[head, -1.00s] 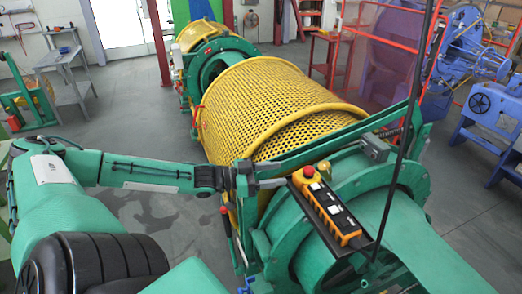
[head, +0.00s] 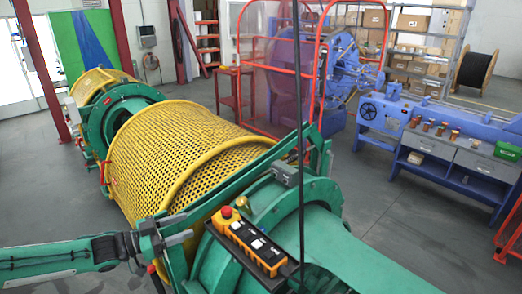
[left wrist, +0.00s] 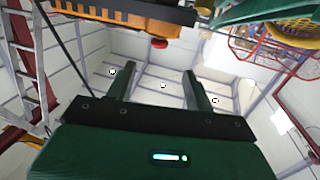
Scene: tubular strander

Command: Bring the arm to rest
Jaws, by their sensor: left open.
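My left arm comes in from the left edge in the head view, stretched out low and nearly level. Its gripper (head: 188,230) is at the near end of the yellow perforated drum, just left of the control box. In the left wrist view my left gripper (left wrist: 160,85) has its two fingers well apart with nothing between them. I cannot tell whether it touches the machine's frame. My right gripper is not in view.
The strander's yellow drum (head: 175,160) and green frame (head: 305,215) fill the middle. A control box with a red button (head: 250,243) sits beside my left gripper. A blue workbench (head: 455,158) stands at the right. Grey floor (head: 400,240) is clear between them.

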